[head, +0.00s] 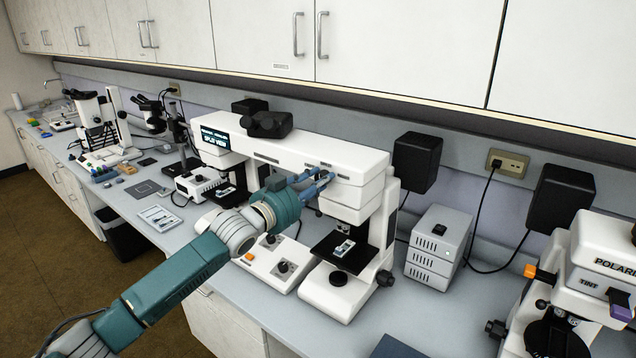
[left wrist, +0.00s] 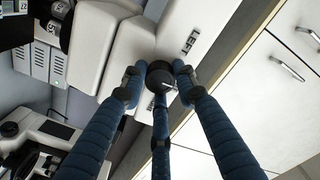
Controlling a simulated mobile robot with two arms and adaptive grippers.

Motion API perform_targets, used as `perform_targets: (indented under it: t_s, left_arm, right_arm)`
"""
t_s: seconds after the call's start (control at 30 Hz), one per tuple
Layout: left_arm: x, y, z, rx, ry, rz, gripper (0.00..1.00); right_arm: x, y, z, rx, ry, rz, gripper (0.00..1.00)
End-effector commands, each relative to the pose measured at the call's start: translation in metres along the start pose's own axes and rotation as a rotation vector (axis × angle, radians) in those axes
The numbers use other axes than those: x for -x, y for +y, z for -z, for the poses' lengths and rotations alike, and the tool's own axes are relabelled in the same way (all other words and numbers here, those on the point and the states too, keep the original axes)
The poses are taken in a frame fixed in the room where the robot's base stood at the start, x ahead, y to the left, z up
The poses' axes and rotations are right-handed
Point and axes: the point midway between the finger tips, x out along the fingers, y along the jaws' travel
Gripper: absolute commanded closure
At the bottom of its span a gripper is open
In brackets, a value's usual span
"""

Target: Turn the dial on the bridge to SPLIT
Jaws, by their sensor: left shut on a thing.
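The white bridge (head: 285,150) spans two microscope stands in the head view. My left gripper (head: 318,180) is at the front face of the bridge, near its right end. In the left wrist view, the three blue fingers of the gripper (left wrist: 158,82) close around the black dial (left wrist: 159,74), which has a light pointer mark. The word LEFT is printed on the white face beside it; another label is partly hidden by the fingers. I cannot read the dial's setting surely. In the head view the gripper hides the dial. My right gripper is not in view.
A lit display (head: 215,138) is at the bridge's left end; its text is too small to read surely. Below stand a control box (head: 272,262) and a stage with a slide (head: 343,248). A grey power unit (head: 438,245) and another microscope (head: 590,260) are to the right.

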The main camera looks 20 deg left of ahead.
Motion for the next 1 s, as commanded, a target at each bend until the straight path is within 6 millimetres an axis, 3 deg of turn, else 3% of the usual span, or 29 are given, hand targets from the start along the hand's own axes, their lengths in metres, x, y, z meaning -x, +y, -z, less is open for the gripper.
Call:
perform_targets:
  t_s: [0.67,0.7,0.8,1.0]
  left_arm:
    - [-0.0003,-0.0024,0.005,-0.077,0.01,0.004,0.97]
    - [-0.0003,-0.0024,0.005,-0.077,0.01,0.004,0.69]
    - [-0.0003,-0.0022,0.0046,-0.077,0.008,0.004,0.52]
    - [-0.0002,-0.0009,0.0024,-0.076,0.005,0.002,0.52]
  right_arm:
    - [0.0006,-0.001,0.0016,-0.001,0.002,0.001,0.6]
    - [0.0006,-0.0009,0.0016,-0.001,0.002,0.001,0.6]
    - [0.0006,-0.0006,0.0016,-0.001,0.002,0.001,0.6]
    - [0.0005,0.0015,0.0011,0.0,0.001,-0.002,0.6]
